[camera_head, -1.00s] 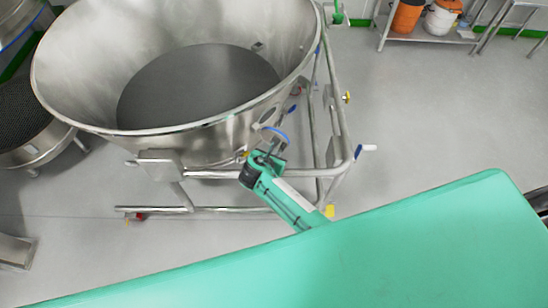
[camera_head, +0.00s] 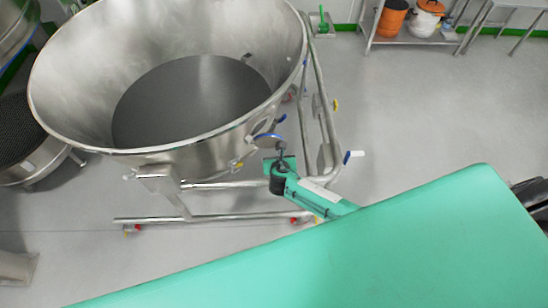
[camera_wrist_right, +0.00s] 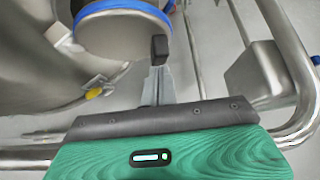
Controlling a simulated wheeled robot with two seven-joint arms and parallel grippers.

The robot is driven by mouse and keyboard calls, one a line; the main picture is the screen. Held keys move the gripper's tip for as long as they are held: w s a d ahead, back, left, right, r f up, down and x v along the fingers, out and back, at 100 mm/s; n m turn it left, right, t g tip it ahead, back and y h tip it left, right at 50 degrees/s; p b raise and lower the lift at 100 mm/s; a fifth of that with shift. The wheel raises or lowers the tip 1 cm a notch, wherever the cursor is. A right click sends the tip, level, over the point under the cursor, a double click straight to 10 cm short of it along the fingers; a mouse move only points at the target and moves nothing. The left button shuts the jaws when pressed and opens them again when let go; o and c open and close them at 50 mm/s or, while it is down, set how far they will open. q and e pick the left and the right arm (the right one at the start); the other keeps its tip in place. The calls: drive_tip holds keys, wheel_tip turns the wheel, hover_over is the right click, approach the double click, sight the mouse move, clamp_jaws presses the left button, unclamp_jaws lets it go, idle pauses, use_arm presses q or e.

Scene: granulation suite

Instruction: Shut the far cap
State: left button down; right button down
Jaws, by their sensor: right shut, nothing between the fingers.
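A round cap with a blue rim (camera_head: 267,138) is on the near right side of the large steel bowl (camera_head: 150,149). In the right wrist view the blue-rimmed cap (camera_wrist_right: 121,11) is cut off by the top edge, so I cannot tell how far it stands open. My right gripper (camera_head: 281,148) is shut and empty, close to the cap's right side in the head view. In the right wrist view its fingertips (camera_wrist_right: 159,48) are just below and right of the blue rim; I cannot tell whether they touch it. My left gripper is out of view.
The bowl stands in a wheeled tubular frame (camera_head: 322,100), with a blue-and-white handle (camera_head: 353,155) to the right. A grey box (camera_wrist_right: 253,72) on the frame is right of my fingers. A shelf (camera_head: 415,38) with buckets stands behind.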

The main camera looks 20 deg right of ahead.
sight(281, 137)
drive_tip(key=w+d+n+y, duration=0.1)
drive_tip(key=n, duration=0.1)
drive_tip(key=w+d+n+t+y, duration=0.1)
drive_tip(key=w+n, duration=0.1)
drive_tip(key=w+d+n+y, duration=0.1)
drive_tip(key=w+y, duration=0.1)
drive_tip(key=shift+d+r+n, duration=0.1)
drive_tip(key=shift+r+n, duration=0.2)
drive_tip(key=shift+n, duration=0.1)
drive_tip(key=shift+w+d+r+n+y, duration=0.15)
drive_tip(key=shift+w+r+n+y, duration=0.05)
drive_tip(key=shift+w+n+y, duration=0.8)
drive_tip(key=shift+w+r, duration=0.2)
drive_tip(key=shift+w, duration=0.35)
